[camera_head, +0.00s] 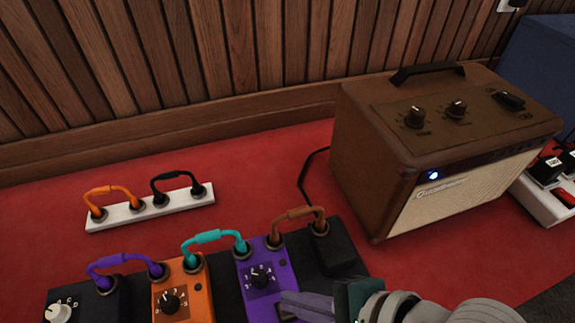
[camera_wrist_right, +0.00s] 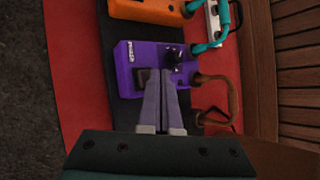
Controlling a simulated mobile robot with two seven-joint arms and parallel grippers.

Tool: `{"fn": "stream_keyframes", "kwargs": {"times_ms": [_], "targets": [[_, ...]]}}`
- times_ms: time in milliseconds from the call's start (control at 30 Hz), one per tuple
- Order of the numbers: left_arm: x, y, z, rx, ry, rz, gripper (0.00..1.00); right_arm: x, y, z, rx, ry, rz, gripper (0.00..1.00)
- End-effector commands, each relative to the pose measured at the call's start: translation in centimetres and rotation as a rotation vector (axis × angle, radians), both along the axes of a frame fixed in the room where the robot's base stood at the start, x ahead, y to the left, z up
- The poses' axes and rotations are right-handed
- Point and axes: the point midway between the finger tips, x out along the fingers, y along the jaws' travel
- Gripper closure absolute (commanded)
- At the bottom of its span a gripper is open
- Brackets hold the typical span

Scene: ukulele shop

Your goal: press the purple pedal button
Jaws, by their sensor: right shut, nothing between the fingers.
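The purple pedal (camera_head: 257,272) stands between the orange pedal (camera_head: 184,284) and a black pedal (camera_head: 336,249) in the head view. It has a dark knob with number marks at its upper part. The purple pedal also shows in the right wrist view (camera_wrist_right: 128,70). Its dark button (camera_wrist_right: 141,78) shows just left of my fingers there, partly covered. My right gripper (camera_head: 290,303) is shut and empty, with its fingertips over the lower part of the purple pedal. It also shows in the wrist view (camera_wrist_right: 166,84). I cannot tell whether the tips touch the button. My left gripper is out of view.
A brown amplifier (camera_head: 375,165) stands at the right on the red floor (camera_head: 255,185). A white strip (camera_head: 178,205) with orange and black plugs lies behind the pedals. Purple, teal and brown cables arch between pedals. A wooden wall closes the back.

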Motion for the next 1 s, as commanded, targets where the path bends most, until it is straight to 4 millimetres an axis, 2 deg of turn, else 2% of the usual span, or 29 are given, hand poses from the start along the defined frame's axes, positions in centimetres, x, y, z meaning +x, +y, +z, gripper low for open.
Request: {"fn": "stream_keyframes", "kwargs": {"times_ms": [1000], "targets": [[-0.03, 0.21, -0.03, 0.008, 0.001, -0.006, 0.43, -0.02, 0.09, -0.92, 0.002, 0.000, 0.001, 1.00]]}}
